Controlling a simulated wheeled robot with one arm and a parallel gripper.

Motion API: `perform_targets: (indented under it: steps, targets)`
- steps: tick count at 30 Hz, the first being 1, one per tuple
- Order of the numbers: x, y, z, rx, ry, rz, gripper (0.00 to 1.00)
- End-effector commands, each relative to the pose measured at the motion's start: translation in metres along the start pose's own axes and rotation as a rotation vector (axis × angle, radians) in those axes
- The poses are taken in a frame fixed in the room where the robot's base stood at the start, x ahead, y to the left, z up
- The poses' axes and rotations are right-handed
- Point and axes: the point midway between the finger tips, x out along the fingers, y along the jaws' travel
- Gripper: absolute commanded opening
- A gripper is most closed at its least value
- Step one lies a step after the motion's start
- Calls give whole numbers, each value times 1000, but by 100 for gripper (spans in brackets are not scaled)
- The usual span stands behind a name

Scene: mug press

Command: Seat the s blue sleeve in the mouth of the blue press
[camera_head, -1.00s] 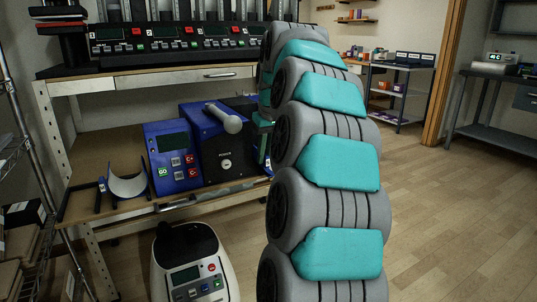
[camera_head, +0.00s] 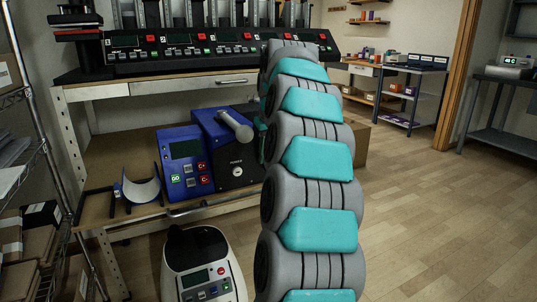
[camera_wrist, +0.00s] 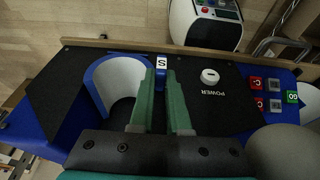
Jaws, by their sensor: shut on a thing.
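The s blue sleeve (camera_wrist: 118,82) is a curved white sheet with a blue rim and a blue tab (camera_wrist: 161,64) marked S. My gripper (camera_wrist: 163,85) has its green fingers shut on it at the tab side, in the wrist view. The blue press (camera_head: 238,157) stands on the lower shelf, with a black POWER face, a grey handle and a button panel (camera_head: 186,163). In the wrist view the sleeve is over the press, between dark panels. I cannot tell whether it touches the mouth. In the head view my arm hides the gripper and the held sleeve.
Another curved grey-white sleeve (camera_head: 142,189) with a blue tab sits on the shelf left of the press. A white machine (camera_head: 203,265) stands low in front. A row of black presses (camera_head: 190,50) is on the bench above. A wire rack is at the left; open floor lies right.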

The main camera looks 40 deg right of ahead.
Motion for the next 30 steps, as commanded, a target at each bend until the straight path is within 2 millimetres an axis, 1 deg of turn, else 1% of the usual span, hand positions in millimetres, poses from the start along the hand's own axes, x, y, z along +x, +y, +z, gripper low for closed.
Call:
perform_targets:
  steps: [6, 16, 17, 24, 26, 30]
  targets:
    - [0, 0, -6, 0, 3, 1, 0]
    - [1, 0, -6, 0, 3, 1, 0]
    - [1, 0, -6, 0, 3, 1, 17]
    - [1, 0, -6, 0, 2, 1, 44]
    - [1, 0, -6, 0, 1, 1, 50]
    - [1, 0, -6, 0, 1, 1, 50]
